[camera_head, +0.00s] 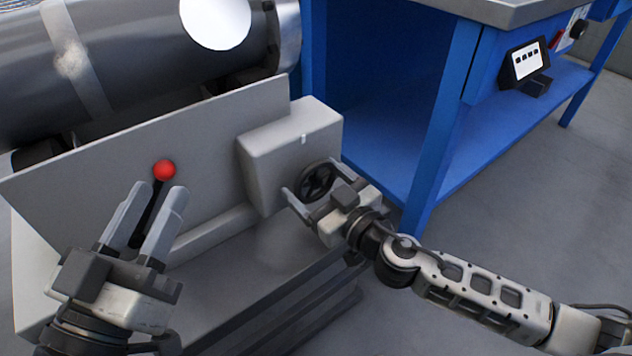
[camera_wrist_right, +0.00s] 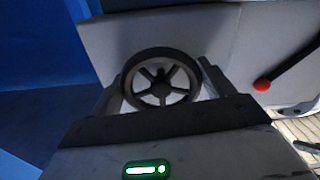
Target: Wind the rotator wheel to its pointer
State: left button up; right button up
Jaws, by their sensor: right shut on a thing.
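The rotator wheel (camera_head: 316,181) is a dark spoked wheel on the face of a grey box (camera_head: 290,145). It also shows in the right wrist view (camera_wrist_right: 161,88), with its rim between the two fingers. My right gripper (camera_head: 311,184) is shut on the wheel, one finger at each side of the rim. A small pale mark (camera_head: 303,139) sits on the box's upper edge above the wheel; I cannot tell if it is the pointer. My left gripper (camera_head: 157,188) is open, its fingers apart on either side of a black lever in the picture; no contact is clear.
The lever's red knob (camera_head: 164,170) stands in front of a grey panel (camera_head: 215,135); the knob also shows in the right wrist view (camera_wrist_right: 262,85). A large grey cylinder (camera_head: 130,60) lies behind. A blue workbench (camera_head: 447,120) stands close at the right.

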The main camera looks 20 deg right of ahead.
jog(key=o, duration=0.9)
jog(key=b+v, duration=0.1)
jog(key=v, duration=0.5)
jog(key=shift+s+f, duration=0.15)
jog(key=shift+s, duration=0.15)
pick_arm(q)
notch_tip(320, 180, up, 6)
jog(key=s+m+t+h+b, duration=0.1)
jog(key=s+m+h+b, duration=0.1)
jog(key=m+h, duration=0.3)
jog(key=shift+d+m+h, duration=0.15)
jog(key=shift+m+h, duration=0.25)
jog(key=shift+m, duration=0.9)
pick_arm(e)
send_near(318, 188)
jog(key=shift+r+v, duration=0.15)
jog(key=shift+v, duration=1.2)
jog(key=shift+r+v, duration=0.1)
jog(key=shift+v, duration=1.25)
pick_arm(q)
jog(key=shift+f, duration=0.1)
